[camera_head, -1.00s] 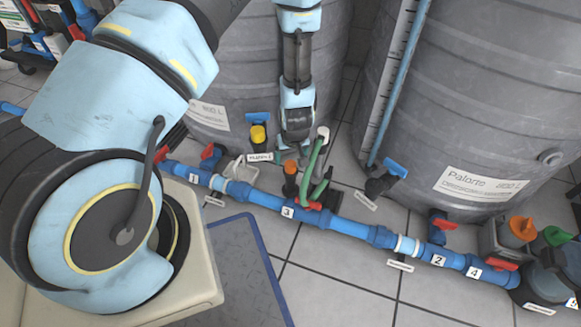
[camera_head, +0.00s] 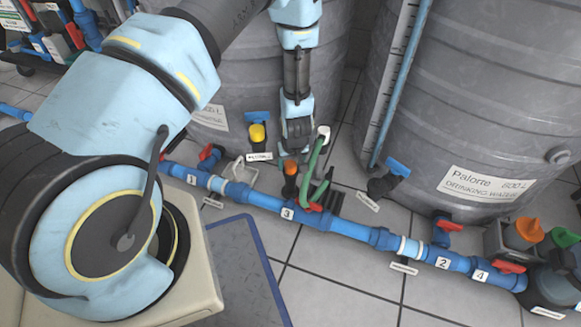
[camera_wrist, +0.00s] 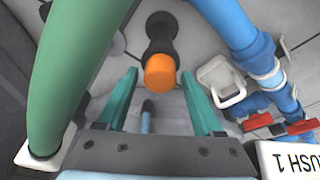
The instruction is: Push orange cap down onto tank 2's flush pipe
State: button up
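An orange cap (camera_wrist: 160,73) sits on top of a short black pipe (camera_wrist: 160,28) in the wrist view. The cap also shows in the head view (camera_head: 290,167), beside the blue pipe run near the tag 3. My gripper (camera_wrist: 161,85) is open, with one teal finger on each side of the cap's near end. Nothing is held between the fingers, and I cannot tell whether they touch the cap. In the head view my gripper (camera_head: 298,150) hangs just above and behind the cap, its fingertips hard to make out. How far the cap sits on the pipe is unclear.
A green hose (camera_wrist: 75,65) runs close on the left in the wrist view. A blue pipe (camera_wrist: 235,30) and a white clip (camera_wrist: 222,82) lie to the right. Large grey tanks (camera_head: 470,90) stand behind. Another orange cap (camera_head: 528,229) is at far right.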

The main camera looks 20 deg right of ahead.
aim_at(291, 165)
grip_shut()
dwell(0.3)
jog(key=shift+r, duration=0.1)
notch_tip(291, 165, up, 10)
jog(key=p, duration=0.4)
jog(key=shift+s, duration=0.1)
